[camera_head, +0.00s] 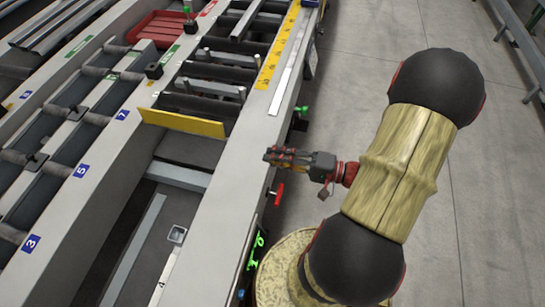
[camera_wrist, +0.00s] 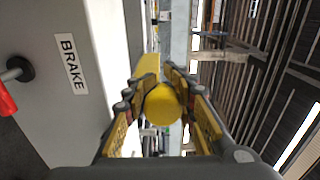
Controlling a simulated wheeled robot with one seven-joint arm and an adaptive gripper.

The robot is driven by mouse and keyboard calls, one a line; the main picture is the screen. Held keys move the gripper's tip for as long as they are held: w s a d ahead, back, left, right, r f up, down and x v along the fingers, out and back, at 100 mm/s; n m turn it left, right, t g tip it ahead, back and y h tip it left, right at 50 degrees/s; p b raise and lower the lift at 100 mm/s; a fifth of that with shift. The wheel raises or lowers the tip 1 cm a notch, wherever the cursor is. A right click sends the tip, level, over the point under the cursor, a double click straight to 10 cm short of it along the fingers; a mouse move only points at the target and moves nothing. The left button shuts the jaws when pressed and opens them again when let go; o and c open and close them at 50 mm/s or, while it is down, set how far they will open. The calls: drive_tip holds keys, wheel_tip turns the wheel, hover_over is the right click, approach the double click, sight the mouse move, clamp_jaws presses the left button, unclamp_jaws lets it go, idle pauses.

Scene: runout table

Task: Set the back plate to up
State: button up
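The back plate (camera_head: 182,123) is a yellow strip standing across the lane of the runout table, with its long edge up. My gripper (camera_head: 272,155) is beside the table's right side rail, pointing left toward it. In the wrist view my gripper (camera_wrist: 163,90) has its two fingers on either side of a round yellow knob (camera_wrist: 163,105), which seems to touch both. The knob's stem is hidden behind it, and the knob does not show in the head view.
A red handle (camera_head: 278,193) is just below my gripper; the wrist view shows it (camera_wrist: 6,100) beside a BRAKE label (camera_wrist: 72,64). Concrete floor (camera_head: 350,50) on the right is clear.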

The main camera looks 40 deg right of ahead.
drive_tip(key=o, duration=0.5)
drive_tip(key=shift+s, duration=0.1)
drive_tip(key=v, duration=1.2)
idle(0.5)
